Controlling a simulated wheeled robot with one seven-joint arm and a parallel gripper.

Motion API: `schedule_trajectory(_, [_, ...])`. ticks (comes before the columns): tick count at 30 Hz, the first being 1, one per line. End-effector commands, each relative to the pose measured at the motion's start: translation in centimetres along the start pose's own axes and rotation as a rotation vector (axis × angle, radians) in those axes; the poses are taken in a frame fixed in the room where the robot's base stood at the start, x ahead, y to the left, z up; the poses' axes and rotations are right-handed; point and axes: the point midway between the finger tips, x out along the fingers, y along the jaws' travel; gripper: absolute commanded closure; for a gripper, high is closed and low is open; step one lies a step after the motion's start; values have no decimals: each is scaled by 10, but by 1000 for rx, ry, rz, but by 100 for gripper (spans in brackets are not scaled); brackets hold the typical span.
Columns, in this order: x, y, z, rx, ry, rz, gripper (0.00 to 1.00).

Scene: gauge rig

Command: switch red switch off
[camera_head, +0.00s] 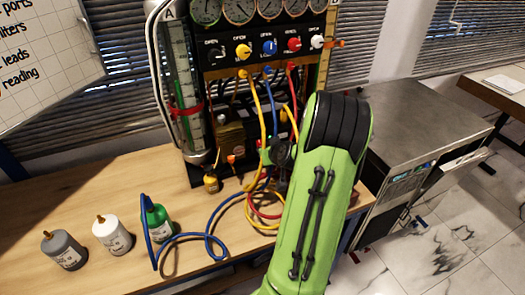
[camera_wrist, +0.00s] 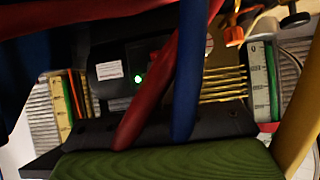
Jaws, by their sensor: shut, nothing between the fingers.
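A red knob (camera_head: 294,44) sits in the row of valves on the gauge rig (camera_head: 205,75). A small green light (camera_wrist: 137,78) glows on a dark unit in the wrist view, beside a white label (camera_wrist: 109,70). My gripper (camera_head: 278,153) is in front of the rig's lower part, among the hoses. It is shut and empty. My green arm hides part of it and the rig's lower right.
Red (camera_wrist: 165,85) and blue (camera_wrist: 188,75) hoses cross close before the wrist camera. Yellow and blue hoses lie looped on the wooden bench (camera_head: 120,185). Grey (camera_head: 64,250), white (camera_head: 112,236) and green (camera_head: 157,221) bottles stand at the left. A metal cabinet (camera_head: 425,115) is at right.

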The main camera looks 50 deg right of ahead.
Motion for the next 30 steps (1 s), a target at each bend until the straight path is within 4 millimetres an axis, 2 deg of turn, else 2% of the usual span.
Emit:
schedule_trajectory(3, [24,-1,0,1,1,-3,100])
schedule_trajectory(7, [39,0,0,1,1,0,100])
schedule_trajectory(20, [45,0,0,0,3,1,100])
schedule_trajectory(30, [59,0,11,-1,108,2,100])
